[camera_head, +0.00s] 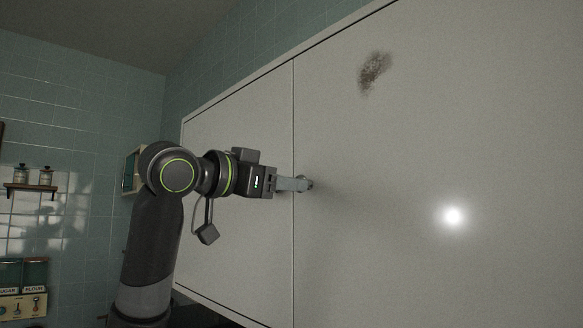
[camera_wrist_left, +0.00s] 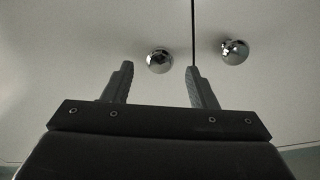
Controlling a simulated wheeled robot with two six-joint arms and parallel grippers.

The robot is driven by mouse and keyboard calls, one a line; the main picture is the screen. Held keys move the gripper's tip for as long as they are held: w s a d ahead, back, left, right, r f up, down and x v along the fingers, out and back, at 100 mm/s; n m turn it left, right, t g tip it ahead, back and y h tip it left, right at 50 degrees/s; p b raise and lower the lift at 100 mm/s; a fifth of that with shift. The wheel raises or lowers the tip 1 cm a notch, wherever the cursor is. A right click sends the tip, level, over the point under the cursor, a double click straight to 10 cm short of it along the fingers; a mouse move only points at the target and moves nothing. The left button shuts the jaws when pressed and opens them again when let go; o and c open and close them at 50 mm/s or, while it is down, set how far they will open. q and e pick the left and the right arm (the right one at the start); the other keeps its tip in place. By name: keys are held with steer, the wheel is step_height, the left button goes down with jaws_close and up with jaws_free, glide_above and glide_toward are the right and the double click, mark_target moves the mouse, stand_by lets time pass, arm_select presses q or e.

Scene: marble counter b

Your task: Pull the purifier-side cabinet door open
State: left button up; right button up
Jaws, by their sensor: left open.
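Two white cabinet doors, the left door (camera_head: 235,125) and the right door (camera_head: 420,130), meet at a narrow vertical seam. Both look closed. No purifier shows, so I cannot tell which door is on its side. My left gripper (camera_head: 298,184) is at the doors near the seam, with a round metal knob (camera_head: 309,182) at its fingertips. In the left wrist view the fingers (camera_wrist_left: 162,68) are apart, and one shiny knob (camera_wrist_left: 159,61) appears between their tips. A second knob (camera_wrist_left: 235,51) lies beyond the right finger, across the seam. Contact cannot be told. My right gripper is out of view.
A small shelf with jars (camera_head: 32,187) hangs on the teal tiled wall at the far left. Labelled canisters (camera_head: 22,305) stand below it. A dark smudge (camera_head: 374,72) marks the right door. The area in front of the right door looks clear.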

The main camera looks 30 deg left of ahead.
arm_select(q)
steer(key=shift+p+x, duration=0.4)
steer(key=shift+x, duration=1)
jaws_close()
